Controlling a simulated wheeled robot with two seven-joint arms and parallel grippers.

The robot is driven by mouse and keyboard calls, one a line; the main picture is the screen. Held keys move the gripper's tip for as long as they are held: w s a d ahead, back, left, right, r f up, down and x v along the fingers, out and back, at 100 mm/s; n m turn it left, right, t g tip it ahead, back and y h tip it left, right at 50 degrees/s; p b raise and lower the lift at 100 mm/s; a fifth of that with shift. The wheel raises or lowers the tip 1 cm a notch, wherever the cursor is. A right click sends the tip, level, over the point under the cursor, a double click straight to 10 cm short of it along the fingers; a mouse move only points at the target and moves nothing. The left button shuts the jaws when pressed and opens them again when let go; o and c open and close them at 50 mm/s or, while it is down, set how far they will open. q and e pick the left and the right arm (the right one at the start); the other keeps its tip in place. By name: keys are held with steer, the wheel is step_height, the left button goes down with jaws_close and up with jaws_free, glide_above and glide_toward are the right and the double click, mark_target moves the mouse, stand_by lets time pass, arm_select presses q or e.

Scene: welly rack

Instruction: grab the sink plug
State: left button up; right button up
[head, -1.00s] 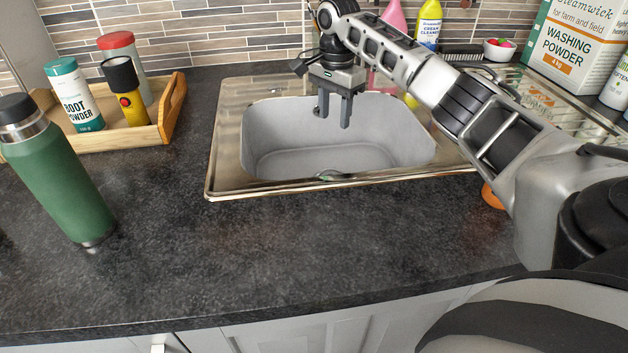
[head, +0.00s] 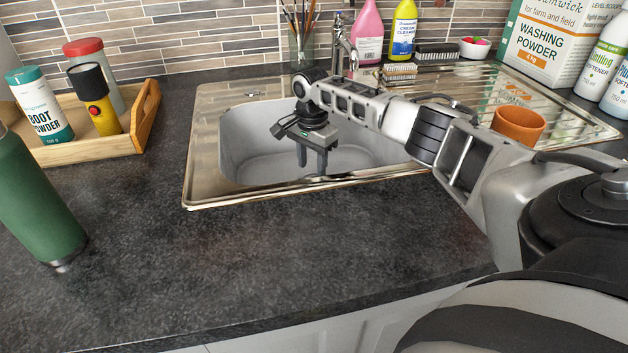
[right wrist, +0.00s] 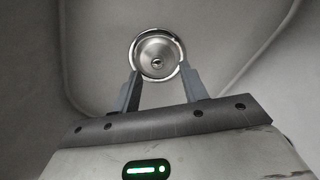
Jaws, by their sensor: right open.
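The sink plug (right wrist: 158,57) appears as a round, shiny metal disc with a small dark-centred detail in its middle, seated in the drain ring on the floor of the grey sink basin. It shows in the right wrist view, just beyond and between my fingertips. In the head view the basin's near edge and my arm hide it. My right gripper (head: 313,170) points down inside the sink (head: 262,135). In the right wrist view its two fingers (right wrist: 160,74) are apart, with nothing held between them. My left gripper is not in view.
The steel tap (head: 342,50) stands behind the basin. An orange pot (head: 518,124) stands on the drainer, close to my right arm. Bottles and brushes line the back. A wooden tray (head: 146,120) and green flask (head: 35,200) are at left. The front worktop is clear.

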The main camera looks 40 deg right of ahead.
steer(key=f, duration=0.4)
steer(key=shift+s+d+f, duration=0.1)
steer(key=shift+s, duration=0.1)
jaws_close()
